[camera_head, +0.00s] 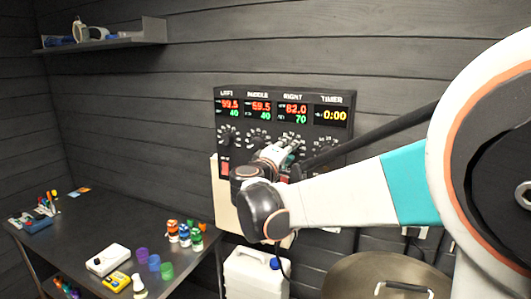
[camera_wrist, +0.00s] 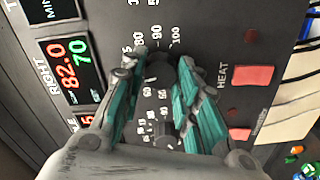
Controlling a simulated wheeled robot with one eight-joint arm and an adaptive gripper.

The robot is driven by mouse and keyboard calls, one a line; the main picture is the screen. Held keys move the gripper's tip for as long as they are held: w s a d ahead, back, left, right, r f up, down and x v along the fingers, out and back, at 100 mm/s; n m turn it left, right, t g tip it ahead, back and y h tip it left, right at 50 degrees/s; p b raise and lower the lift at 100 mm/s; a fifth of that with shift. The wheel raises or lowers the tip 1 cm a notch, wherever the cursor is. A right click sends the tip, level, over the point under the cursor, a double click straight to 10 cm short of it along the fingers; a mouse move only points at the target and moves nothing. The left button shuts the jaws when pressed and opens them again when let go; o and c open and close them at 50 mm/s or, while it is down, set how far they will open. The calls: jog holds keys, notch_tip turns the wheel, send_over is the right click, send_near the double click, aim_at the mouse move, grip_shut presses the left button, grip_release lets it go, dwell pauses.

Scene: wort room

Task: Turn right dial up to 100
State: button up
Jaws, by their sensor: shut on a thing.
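The black control panel (camera_head: 285,97) is on the dark wall, with displays labelled left, middle, right and timer. The right display (camera_head: 295,113) reads 82.0 in red and 70 in green; it also shows in the wrist view (camera_wrist: 69,66). The right dial (camera_wrist: 159,68) is a dark knob, with scale numbers including 80, 90 and 100 around it. My gripper (camera_wrist: 162,60) has its teal-padded fingers on both sides of this knob and is shut on it. In the head view my gripper (camera_head: 288,152) covers the dial.
A red switch (camera_wrist: 251,76) marked HEAT is beside the dial. The left dial (camera_head: 228,134) and middle dial (camera_head: 258,138) are farther left on the panel. A dark table (camera_head: 70,238) at left carries small items. A white jug (camera_head: 255,275) and a large pot lid (camera_head: 350,275) are below.

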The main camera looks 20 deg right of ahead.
jog(key=m+b, duration=0.1)
jog(key=m, duration=2.5)
jog(key=shift+f, duration=0.1)
dwell(0.5)
jog(key=o, duration=1.1)
jog(key=v, duration=1.2)
jog(key=shift+s, duration=0.1)
